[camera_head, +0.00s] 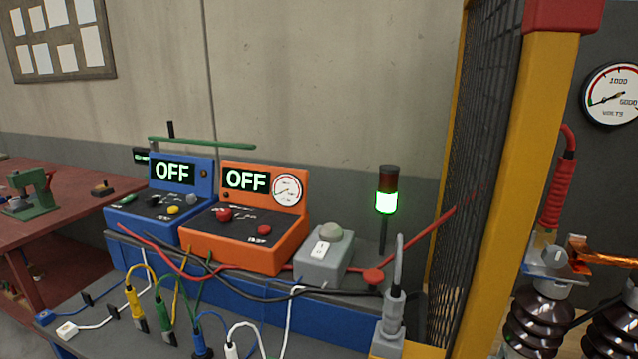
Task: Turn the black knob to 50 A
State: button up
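A blue box (145,226) with a lit "OFF" display (173,171) stands on the bench at the left. On its dark sloping panel is a small black knob (152,200), beside a yellow knob (173,210) and a grey knob (193,201). The knob's pointer and the scale marks are too small to read. My gripper is not in view.
An orange box (240,255) with an "OFF" display, a gauge (286,189) and red knobs stands right of the blue box. A green bar (205,143) runs behind them. Cables cross the bench front. A lamp tower (387,203) glows green near a yellow-framed mesh guard (522,150).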

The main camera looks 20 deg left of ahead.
aim_at(150, 201)
jog(key=u, duration=1.3)
jog(key=i, duration=0.1)
jog(key=j+u, duration=0.05)
